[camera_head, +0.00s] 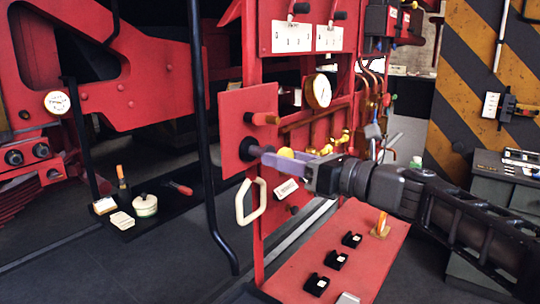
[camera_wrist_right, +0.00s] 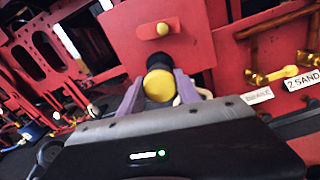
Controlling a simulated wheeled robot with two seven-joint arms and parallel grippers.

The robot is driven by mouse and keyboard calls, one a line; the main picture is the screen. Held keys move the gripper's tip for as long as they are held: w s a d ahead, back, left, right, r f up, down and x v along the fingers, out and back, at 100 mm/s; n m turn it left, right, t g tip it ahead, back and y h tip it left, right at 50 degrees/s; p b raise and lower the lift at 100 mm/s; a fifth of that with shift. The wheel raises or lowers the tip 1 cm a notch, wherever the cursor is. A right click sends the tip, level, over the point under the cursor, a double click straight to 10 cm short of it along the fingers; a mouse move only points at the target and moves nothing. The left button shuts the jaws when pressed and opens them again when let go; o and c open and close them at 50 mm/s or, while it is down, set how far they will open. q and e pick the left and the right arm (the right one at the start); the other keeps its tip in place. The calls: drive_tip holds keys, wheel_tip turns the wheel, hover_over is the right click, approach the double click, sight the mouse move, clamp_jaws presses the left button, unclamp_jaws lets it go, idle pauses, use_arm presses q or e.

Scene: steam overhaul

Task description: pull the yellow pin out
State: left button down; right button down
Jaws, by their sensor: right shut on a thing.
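My right gripper (camera_head: 272,158) reaches in from the right, level with the collar. Its purple fingers lie on either side of the pin in the right wrist view (camera_wrist_right: 158,92) and are shut on it. The fingers hide the pin's shank, so I cannot tell how deep it sits. My left gripper is not in view.
A white loop handle (camera_head: 250,202) hangs just below the fingers. A gauge (camera_head: 318,90) and yellow-handled valves (camera_head: 325,150) are to the right. Below is a red shelf (camera_head: 330,245) with small black holders.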

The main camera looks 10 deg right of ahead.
drive_tip(key=shift+s+d, duration=0.3)
drive_tip(key=c, duration=1.2)
unclamp_jaws()
drive_tip(key=shift+c, duration=0.2)
drive_tip(key=o, duration=0.3)
drive_tip(key=shift+s+d, duration=0.15)
drive_tip(key=shift+s, duration=0.05)
drive_tip(key=shift+o, duration=0.4)
drive_tip(key=b+v, duration=0.1)
drive_tip(key=v, duration=0.6)
drive_tip(key=shift+s, duration=0.25)
drive_tip(key=shift+d, duration=0.15)
